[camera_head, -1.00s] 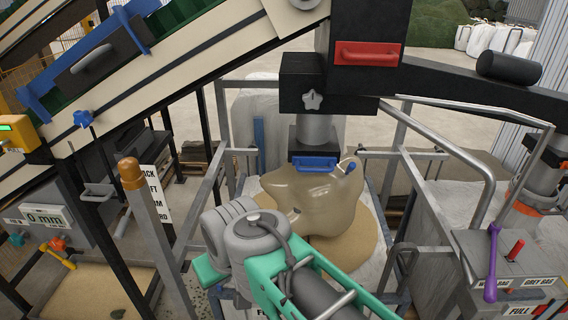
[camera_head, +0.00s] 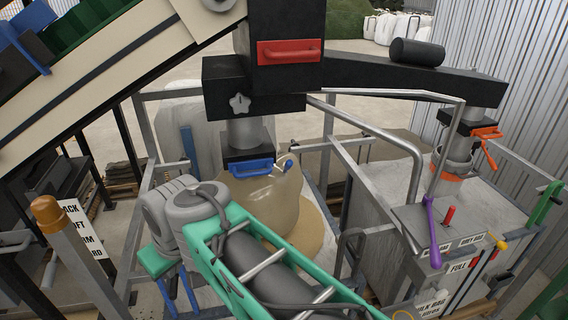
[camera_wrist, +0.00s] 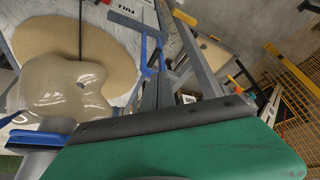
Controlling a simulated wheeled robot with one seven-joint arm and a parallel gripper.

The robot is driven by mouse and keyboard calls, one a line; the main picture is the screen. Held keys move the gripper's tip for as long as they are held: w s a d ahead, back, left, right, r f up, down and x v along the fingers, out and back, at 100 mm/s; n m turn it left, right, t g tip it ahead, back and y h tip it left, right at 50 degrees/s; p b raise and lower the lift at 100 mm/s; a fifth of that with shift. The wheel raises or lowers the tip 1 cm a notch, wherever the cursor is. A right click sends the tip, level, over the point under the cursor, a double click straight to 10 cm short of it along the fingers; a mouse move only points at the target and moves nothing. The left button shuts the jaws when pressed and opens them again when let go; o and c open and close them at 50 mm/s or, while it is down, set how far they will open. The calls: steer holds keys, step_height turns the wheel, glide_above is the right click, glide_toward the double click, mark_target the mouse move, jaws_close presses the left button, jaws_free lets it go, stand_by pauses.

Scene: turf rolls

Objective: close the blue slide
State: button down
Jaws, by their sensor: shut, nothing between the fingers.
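The blue slide (camera_head: 250,168) is a blue handle at the bottom of the grey spout, just above a beige, bulging shape over a sand heap. A small blue knob (camera_head: 288,164) sits at its right. In the wrist view the blue slide (camera_wrist: 38,139) lies at the lower left edge, apart from my gripper. My gripper (camera_wrist: 150,122) shows there as a dark-edged green part across the bottom; it looks shut and empty. In the head view my green arm and grey wrist stand in front of and below the spout, hiding part of the beige shape. How far the slide stands out is unclear.
A red handle (camera_head: 290,51) is on the black housing above. Grey rails (camera_head: 338,165) enclose the sand heap (camera_head: 312,232). A control box with a purple lever (camera_head: 433,230) and a red lever stands right. An orange-capped post (camera_head: 48,212) stands left.

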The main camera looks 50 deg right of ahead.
steer(key=w+d+r+n+t, duration=0.1)
steer(key=w+d+r, duration=0.2)
steer(key=w+d, duration=0.2)
steer(key=w+d+r+n, duration=0.2)
steer(key=w+d+r, duration=0.1)
steer(key=w+d, duration=0.2)
steer(key=n+t+b, duration=0.1)
steer(key=n+b, duration=0.1)
steer(key=n, duration=0.4)
glide_toward(262, 163)
steer(key=w+f, duration=0.1)
steer(key=f, duration=0.1)
steer(key=w+a+f, duration=0.1)
steer(key=f, duration=0.1)
steer(key=w+a+f, duration=0.1)
steer(key=f, duration=0.1)
steer(key=shift+w+f, duration=0.35)
steer(key=shift+f, duration=0.05)
